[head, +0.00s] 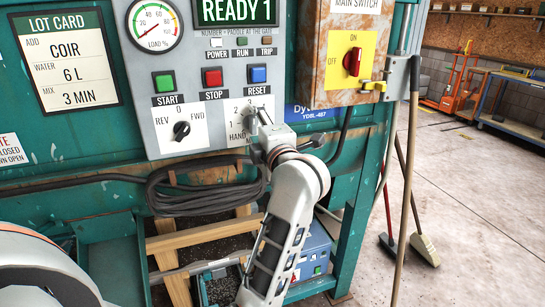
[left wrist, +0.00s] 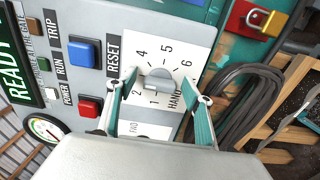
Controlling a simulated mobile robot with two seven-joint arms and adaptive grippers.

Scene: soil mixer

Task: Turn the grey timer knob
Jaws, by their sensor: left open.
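The grey timer knob (left wrist: 157,88) sits on a white dial plate (left wrist: 188,52) with numbers around it, seen in the left wrist view. My left gripper (left wrist: 163,78) is open, with one teal finger on each side of the knob. I cannot tell whether either finger touches it, and the exact number the knob points to is unclear. In the head view my left gripper (head: 262,134) is in front of the dial plate (head: 234,113) and covers much of it; the knob is hard to make out there.
The REV/FWD selector (head: 181,130) is left of the dial, with start (head: 164,83), stop (head: 212,76) and reset (head: 258,74) buttons above. A red main switch (head: 353,61) is at the right. A coiled black cable (head: 205,187) hangs below. Brooms (head: 406,190) lean at the right.

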